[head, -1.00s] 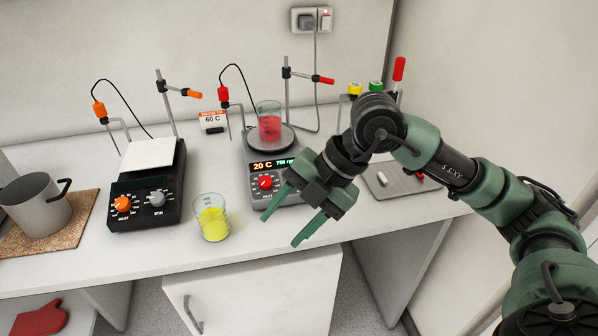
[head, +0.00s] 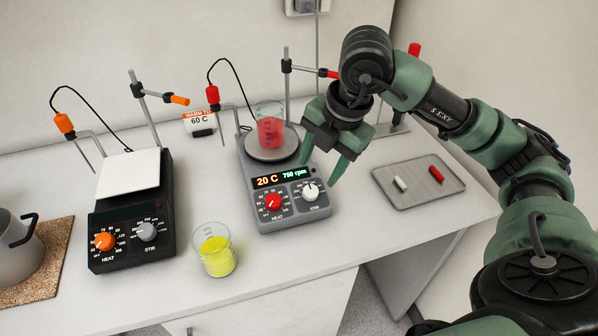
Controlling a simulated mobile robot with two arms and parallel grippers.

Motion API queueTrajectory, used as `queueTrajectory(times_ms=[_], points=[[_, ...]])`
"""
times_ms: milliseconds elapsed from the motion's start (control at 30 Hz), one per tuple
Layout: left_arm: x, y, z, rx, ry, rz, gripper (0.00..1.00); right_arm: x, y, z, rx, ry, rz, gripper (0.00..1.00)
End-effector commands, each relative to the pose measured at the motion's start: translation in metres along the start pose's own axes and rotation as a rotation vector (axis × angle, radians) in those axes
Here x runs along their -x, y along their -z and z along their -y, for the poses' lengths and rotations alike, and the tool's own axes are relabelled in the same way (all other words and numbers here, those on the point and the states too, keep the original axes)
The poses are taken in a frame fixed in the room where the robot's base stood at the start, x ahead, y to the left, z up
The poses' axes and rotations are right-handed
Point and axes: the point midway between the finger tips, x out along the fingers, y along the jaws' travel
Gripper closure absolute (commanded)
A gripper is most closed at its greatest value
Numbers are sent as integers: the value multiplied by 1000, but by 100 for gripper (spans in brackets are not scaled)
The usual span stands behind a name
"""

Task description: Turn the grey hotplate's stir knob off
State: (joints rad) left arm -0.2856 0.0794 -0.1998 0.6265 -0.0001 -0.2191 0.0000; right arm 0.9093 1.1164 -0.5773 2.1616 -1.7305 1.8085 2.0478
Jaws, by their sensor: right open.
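The grey hotplate (head: 283,208) stands on the bench with a beaker of red liquid (head: 269,126) on its round plate. Its display (head: 279,177) reads 20 C and 750 rpm. The white stir knob (head: 310,191) is at the right of its front panel, and the red heat knob (head: 273,202) is at the left. My right gripper (head: 320,172) is open and points down, its fingers above and around the panel's right side near the stir knob. It appears apart from the knob. My left gripper is not in view.
A black hotplate (head: 133,211) with orange and grey knobs stands at left. A beaker of yellow liquid (head: 215,250) is in front, between the hotplates. A grey tray (head: 425,195) with a white and a red stir bar lies at right. A pot (head: 18,250) sits far left.

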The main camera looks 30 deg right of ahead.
Motion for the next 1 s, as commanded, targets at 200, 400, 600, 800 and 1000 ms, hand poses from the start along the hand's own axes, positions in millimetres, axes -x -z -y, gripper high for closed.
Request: queueTrajectory(times_ms=[200,400,600,800,1000], points=[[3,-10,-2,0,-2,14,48,-24,1,1,1,6,-3,48],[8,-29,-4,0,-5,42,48,-56,1,1,0,5,-3,48],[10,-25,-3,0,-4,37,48,-75,0,0,1,1,-2,48],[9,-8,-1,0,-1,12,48,-78,0,0,2,1,-1,48],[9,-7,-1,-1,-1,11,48,-78,0,0,1,0,-1,76]])
